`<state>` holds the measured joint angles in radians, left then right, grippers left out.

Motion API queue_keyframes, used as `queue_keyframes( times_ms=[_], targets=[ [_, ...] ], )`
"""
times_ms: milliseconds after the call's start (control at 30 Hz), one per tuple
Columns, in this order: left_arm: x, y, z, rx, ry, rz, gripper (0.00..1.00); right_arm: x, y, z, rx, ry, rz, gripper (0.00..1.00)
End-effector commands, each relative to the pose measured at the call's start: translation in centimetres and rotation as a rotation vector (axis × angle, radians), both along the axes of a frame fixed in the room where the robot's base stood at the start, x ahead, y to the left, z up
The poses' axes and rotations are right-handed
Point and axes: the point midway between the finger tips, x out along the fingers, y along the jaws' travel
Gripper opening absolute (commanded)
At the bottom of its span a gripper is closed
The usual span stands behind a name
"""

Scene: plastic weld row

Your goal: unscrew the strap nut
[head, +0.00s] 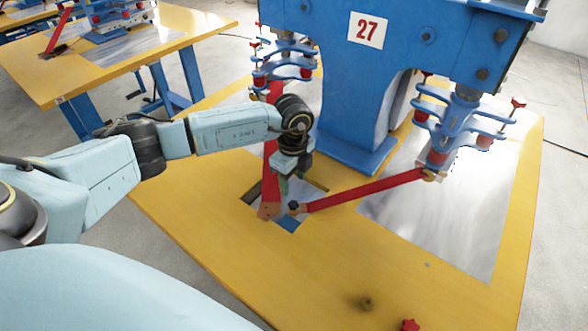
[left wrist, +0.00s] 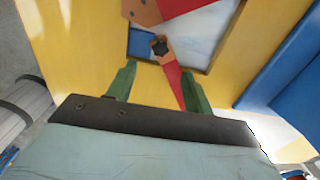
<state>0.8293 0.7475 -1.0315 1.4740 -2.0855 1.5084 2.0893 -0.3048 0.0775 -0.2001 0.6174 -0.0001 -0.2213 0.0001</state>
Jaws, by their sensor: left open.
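The strap nut, a dark faceted knob (head: 293,206), sits at the near end of a red strap (head: 365,189) over the cutout in the yellow table. It also shows in the left wrist view (left wrist: 158,46), beyond the fingertips. A second red strap (head: 269,190) ends just left of it, with a bare hole at its end. My left gripper (head: 290,185) points down just above the nut. Its green fingers (left wrist: 158,74) are apart, and the nut is not between them; the strap runs between them in the wrist view. My right gripper is not in view.
A blue machine (head: 350,120) marked 27 stands behind, with blue clamp brackets (head: 460,115) at the right. A dark round piece (head: 366,303) and a red star knob (head: 410,325) lie on the yellow table (head: 220,255). The front of the table is mostly clear.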

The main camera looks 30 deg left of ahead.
Motion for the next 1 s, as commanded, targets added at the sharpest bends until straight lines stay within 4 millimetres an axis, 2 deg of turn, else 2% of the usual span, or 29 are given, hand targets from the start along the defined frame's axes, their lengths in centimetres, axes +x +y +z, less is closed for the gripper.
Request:
queue_keyframes(
  times_ms=[33, 200, 433, 600, 900, 1000],
  targets=[
    [-0.1, -0.1, -1.2, 0.000, 0.003, 0.001, 0.52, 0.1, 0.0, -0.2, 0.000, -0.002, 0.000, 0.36],
    [-0.1, -0.1, -4.6, 0.000, 0.003, 0.000, 0.52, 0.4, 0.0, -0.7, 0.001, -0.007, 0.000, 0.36],
    [0.0, -0.1, -8.0, 0.000, 0.001, -0.001, 0.52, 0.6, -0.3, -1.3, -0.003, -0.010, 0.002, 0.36],
    [0.0, 0.0, -9.0, 0.000, 0.000, 0.000, 0.52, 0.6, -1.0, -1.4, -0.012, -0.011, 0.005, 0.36],
    [0.0, 0.0, -9.2, 0.000, -0.001, -0.001, 0.52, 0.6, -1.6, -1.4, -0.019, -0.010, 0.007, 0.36],
    [0.0, 0.0, -9.2, 0.000, -0.001, -0.001, 0.40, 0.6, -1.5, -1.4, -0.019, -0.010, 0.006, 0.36]
  ],
)
